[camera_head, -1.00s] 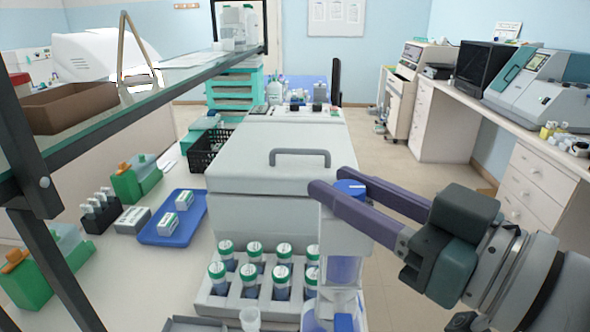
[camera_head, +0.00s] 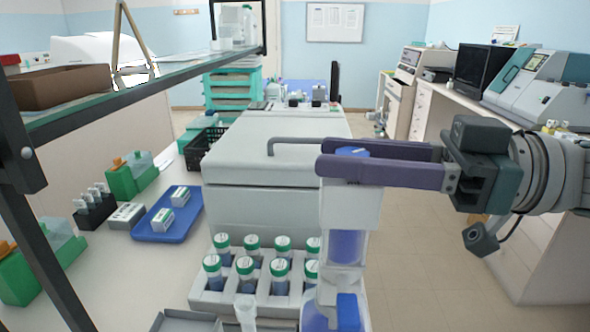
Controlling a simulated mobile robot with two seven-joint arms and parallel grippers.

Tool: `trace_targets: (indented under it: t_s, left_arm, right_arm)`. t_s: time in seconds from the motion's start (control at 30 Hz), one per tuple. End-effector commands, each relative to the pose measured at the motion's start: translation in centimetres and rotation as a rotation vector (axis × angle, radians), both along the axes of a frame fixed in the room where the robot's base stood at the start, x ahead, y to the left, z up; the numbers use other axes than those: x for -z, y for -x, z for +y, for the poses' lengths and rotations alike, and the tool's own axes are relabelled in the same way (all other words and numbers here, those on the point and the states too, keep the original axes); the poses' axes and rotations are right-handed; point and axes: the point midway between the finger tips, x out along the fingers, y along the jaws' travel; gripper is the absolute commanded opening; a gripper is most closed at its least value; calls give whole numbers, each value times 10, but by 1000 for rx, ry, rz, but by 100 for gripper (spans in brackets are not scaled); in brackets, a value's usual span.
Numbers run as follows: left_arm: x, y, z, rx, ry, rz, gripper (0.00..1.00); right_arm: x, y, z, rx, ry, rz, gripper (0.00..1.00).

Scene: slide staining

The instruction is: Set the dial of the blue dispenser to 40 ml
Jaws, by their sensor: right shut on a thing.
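The blue dispenser (camera_head: 345,245) stands upright at the front, right of the vial rack, with a pale upper body and a blue lower part. Its blue dial (camera_head: 352,152) is on top, with a light mark on it. My right gripper (camera_head: 330,158) reaches in from the right, its two purple fingers level at the dispenser's top. The fingers are shut on the dial, one on the near side and one on the far side. The near finger hides much of the dial, and I cannot read any scale. My left gripper is not in view.
A white rack (camera_head: 200,290) of several green-capped vials stands left of the dispenser. A small clear cup (camera_head: 246,310) is in front of it. A large grey box (camera_head: 262,150) with a handle stands behind.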

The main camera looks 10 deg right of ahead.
Motion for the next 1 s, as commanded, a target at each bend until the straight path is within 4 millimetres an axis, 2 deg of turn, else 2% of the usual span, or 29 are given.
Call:
trace_targets:
  t_s: [0.03,0.3,0.83,0.87,1.0]
  left_arm:
    - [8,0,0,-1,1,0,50]
    - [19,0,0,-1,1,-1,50]
    - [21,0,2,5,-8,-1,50]
    - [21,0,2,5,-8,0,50]
    - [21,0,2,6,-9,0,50]
  right_arm:
    - [4,-2,-1,-23,2,-4,0]
    - [1,-1,0,-121,-1,-2,0]
    - [-1,0,1,-145,-3,0,0]
    - [-1,0,1,-145,-3,0,40]
    - [0,0,1,-145,-2,-1,56]
